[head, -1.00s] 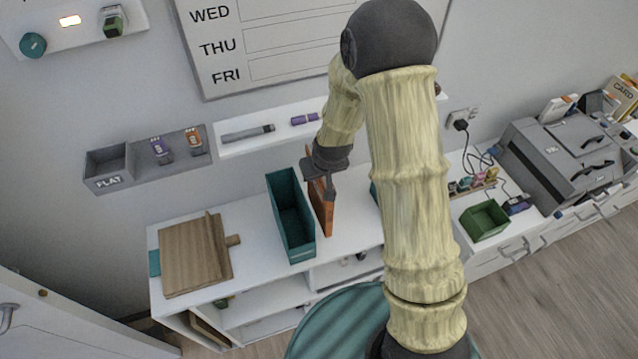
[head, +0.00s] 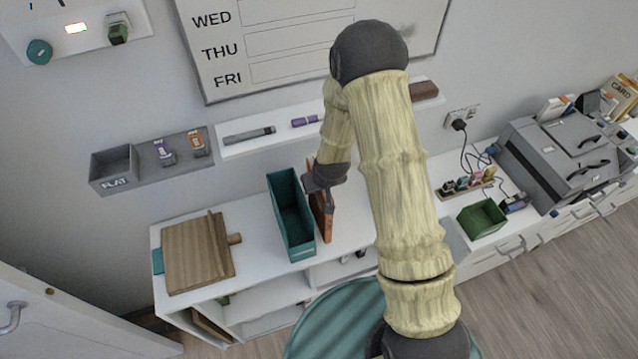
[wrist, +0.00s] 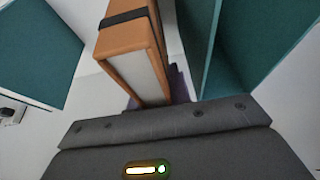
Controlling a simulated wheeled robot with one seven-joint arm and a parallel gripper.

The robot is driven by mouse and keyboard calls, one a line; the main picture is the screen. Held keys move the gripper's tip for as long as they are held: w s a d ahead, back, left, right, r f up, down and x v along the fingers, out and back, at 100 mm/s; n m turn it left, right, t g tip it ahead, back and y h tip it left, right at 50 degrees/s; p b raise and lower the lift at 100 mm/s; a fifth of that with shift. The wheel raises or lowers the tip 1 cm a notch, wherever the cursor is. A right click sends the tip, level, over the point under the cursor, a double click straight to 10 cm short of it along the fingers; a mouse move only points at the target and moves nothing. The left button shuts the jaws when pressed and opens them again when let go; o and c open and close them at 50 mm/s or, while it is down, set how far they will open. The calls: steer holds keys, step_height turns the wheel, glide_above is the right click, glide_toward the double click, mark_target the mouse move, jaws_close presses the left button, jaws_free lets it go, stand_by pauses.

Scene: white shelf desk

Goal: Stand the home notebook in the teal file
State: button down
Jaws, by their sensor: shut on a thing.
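The teal file (head: 304,245) stands upright on the white desk, its open top facing up, and looks empty. An orange-brown notebook (head: 325,222) stands upright just right of it. My gripper (head: 322,186) is shut on the notebook at its upper part, and the arm hides some of it. In the wrist view the notebook (wrist: 122,36) shows its orange cover, pale page edge and a dark band. The teal file's wall (wrist: 240,45) is close beside it in that view, with a narrow gap. I cannot tell whether the notebook touches the desk.
A wooden board stand (head: 195,255) is left of the file. A grey tray marked FLAT (head: 115,170) and a white ledge (head: 270,136) are on the wall behind. A green bin (head: 483,219) and a printer (head: 560,150) are at right. Another teal object (wrist: 35,55) shows in the wrist view.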

steer(key=shift+w+f+p, duration=0.25)
steer(key=shift+f+p, duration=0.05)
steer(key=shift+p, duration=0.05)
steer(key=shift+f, duration=0.25)
steer(key=c, duration=1.3)
jaws_free()
steer(key=shift+r, duration=0.1)
steer(key=shift+b+v, duration=2.15)
steer(key=shift+v, duration=4)
steer(key=shift+s+a, duration=0.1)
